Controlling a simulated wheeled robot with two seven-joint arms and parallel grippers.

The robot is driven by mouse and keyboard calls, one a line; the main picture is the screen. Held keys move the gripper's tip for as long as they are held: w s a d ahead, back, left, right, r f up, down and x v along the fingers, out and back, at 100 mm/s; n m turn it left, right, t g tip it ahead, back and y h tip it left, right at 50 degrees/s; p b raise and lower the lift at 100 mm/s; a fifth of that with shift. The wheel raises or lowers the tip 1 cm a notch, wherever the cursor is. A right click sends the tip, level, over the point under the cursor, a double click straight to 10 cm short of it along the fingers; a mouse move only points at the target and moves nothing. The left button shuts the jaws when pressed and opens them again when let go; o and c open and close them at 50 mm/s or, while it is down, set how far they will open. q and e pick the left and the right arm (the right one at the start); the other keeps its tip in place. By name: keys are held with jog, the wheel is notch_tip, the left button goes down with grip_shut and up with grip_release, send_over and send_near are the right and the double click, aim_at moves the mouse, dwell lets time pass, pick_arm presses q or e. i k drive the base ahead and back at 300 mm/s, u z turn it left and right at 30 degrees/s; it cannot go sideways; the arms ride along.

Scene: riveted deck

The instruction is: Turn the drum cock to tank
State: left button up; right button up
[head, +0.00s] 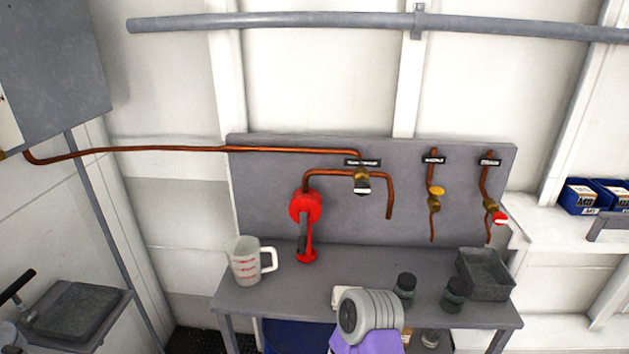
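A brass cock (362,173) with a short black-and-white handle (363,187) sits at the copper pipe junction on the grey back panel, under a black label (362,162) too small to read. Its handle points down or toward me; I cannot tell which. One copper pipe (200,149) runs left from it to a grey box (50,60); another links to a red hand pump (305,208), and one branch (389,205) drops on the right. I take this to be the drum cock.
Two more labelled cocks, one yellow-handled (437,191) and one red-handled (499,218), are on the panel's right. The grey bench (290,290) carries a measuring jug (246,262), dark-lidded jars (405,287) and a grey tray (486,275). Blue boxes (580,197) sit on the right shelf.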

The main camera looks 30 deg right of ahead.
aim_at(362, 187)
jog(key=u, duration=2.65)
jog(key=k, duration=1.8)
jog(key=z, duration=1.95)
